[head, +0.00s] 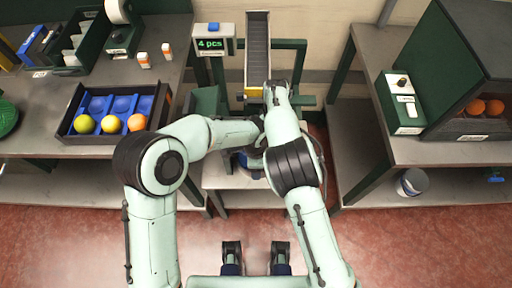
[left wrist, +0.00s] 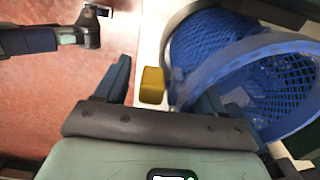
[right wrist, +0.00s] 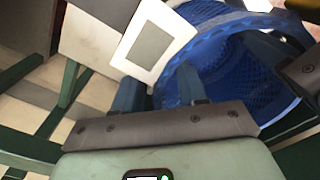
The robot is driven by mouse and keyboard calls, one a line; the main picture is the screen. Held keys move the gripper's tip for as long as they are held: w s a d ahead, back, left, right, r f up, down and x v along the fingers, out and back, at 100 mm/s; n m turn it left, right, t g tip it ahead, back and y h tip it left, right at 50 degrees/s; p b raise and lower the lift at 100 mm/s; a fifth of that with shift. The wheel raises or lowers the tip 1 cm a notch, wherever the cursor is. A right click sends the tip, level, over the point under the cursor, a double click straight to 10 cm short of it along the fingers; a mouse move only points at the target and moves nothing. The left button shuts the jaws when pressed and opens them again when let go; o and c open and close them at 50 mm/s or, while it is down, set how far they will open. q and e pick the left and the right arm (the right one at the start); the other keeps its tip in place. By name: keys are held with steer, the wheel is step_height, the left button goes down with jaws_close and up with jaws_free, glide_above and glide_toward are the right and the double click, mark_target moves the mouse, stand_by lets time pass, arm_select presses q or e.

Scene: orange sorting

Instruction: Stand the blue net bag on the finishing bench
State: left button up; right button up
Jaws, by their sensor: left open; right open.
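The blue net bag (head: 241,157) is on the small middle stand, mostly hidden by my arms in the head view. Its mesh body and round rim show at the right of the left wrist view (left wrist: 288,92) and at the top of the right wrist view (right wrist: 228,62). My left gripper (left wrist: 162,90) is open beside the bag, its right finger close to the rim; a yellow block shows between the fingers. My right gripper (right wrist: 160,90) is open, its right finger overlapping the bag's mesh; contact cannot be told. No label shows which bench is the finishing bench.
The left bench (head: 35,130) holds a dark tray (head: 72,134) with several fruits in blue cups. The right bench (head: 450,153) holds a green box (head: 455,60) with oranges inside. A chute (head: 258,45) stands behind, beside a "4 pcs" display (head: 211,44). A bucket (head: 411,182) is at right.

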arm_select(q)
steer(key=shift+f, duration=0.3)
arm_select(e)
steer(key=shift+f, duration=0.3)
arm_select(q)
steer(key=c, duration=0.7)
arm_select(e)
steer(key=c, duration=0.7)
arm_select(q)
steer(key=shift+c, duration=1.3)
arm_select(e)
jaws_close()
arm_select(q)
steer(key=shift+r, duration=0.1)
arm_select(e)
steer(key=shift+r, duration=0.1)
